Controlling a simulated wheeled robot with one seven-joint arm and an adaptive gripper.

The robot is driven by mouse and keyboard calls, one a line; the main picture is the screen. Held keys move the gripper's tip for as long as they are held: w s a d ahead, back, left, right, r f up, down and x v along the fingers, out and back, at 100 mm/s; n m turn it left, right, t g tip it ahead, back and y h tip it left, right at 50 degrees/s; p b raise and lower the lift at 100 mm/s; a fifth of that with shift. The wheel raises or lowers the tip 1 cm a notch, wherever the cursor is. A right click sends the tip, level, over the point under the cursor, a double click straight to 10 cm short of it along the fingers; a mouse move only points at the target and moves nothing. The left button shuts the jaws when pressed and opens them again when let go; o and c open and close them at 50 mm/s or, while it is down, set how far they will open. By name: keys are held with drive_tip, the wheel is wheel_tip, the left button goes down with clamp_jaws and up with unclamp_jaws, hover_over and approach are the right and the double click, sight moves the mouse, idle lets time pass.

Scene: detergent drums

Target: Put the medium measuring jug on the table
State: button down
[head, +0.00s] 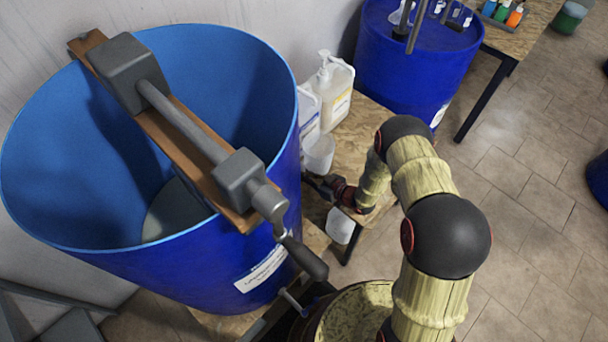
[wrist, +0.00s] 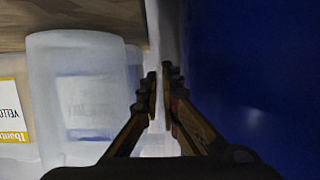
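A translucent whitish jug (head: 318,155) stands beside the white bottles, close to the big blue drum. In the wrist view a translucent jug (wrist: 85,95) fills the left side. I take it for the same one, but cannot tell its size class. My gripper (head: 322,188) is just below the jug in the head view, between drum and small table. In the wrist view my gripper (wrist: 161,85) has its fingertips close together, right of the jug. A pale strip shows between them; I cannot tell whether it is held. The wooden table (head: 365,130) is beside the drum.
The blue drum (head: 235,255) with a crank bar across its top is at left. A pump bottle (head: 335,90) stands on the small table. Another white container (head: 342,225) is lower down. A second drum (head: 412,65) and another wooden table (head: 520,38) with bottles are behind.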

drive_tip(key=c, duration=2.5)
unclamp_jaws()
drive_tip(key=shift+f, duration=0.25)
drive_tip(key=o, duration=0.5)
drive_tip(key=shift+c, duration=0.2)
drive_tip(key=shift+r, duration=0.15)
